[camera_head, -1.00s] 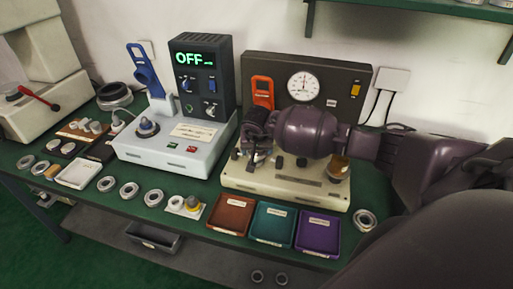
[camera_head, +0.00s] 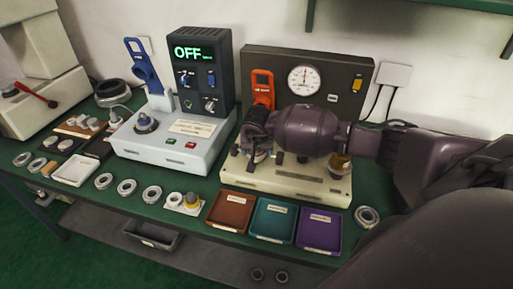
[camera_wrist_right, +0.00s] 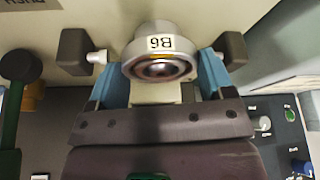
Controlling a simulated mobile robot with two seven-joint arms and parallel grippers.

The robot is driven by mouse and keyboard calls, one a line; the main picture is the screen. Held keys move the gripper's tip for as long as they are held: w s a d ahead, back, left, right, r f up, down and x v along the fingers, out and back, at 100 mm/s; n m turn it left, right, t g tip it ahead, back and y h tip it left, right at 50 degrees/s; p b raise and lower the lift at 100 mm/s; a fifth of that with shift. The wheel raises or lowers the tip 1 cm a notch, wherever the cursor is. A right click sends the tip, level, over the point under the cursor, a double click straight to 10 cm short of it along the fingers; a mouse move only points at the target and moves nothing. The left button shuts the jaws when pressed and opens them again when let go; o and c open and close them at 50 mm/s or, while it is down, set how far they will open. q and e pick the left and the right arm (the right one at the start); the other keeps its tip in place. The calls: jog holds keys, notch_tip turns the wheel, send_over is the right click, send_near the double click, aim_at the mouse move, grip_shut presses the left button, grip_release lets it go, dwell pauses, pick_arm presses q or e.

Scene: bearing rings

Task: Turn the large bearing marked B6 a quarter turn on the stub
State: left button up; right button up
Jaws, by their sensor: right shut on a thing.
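The large bearing (camera_wrist_right: 158,62) is a pale metal ring with a white label marked B6, upside down in the right wrist view. It sits at the stub on the cream test stand (camera_wrist_right: 158,92); the stub is mostly hidden. My right gripper (camera_wrist_right: 155,58) is shut on the bearing, with a finger on each side of the ring. In the head view my right gripper (camera_head: 257,143) reaches in from the right over the left part of the cream stand (camera_head: 290,180), and hides most of the bearing. My left gripper is not in view.
The stand's back panel holds a gauge (camera_head: 303,80) and an orange tool (camera_head: 262,88). Left is a grey heater box (camera_head: 165,150) showing OFF. Brown (camera_head: 230,210), teal (camera_head: 272,220) and purple (camera_head: 319,230) trays lie in front, with several loose rings along the table edge.

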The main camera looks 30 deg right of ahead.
jog(key=shift+f, duration=0.35)
jog(key=shift+w+a+m+h, duration=0.1)
jog(key=shift+m+h, duration=0.2)
jog(key=shift+m, duration=0.8)
jog(key=shift+g, duration=0.3)
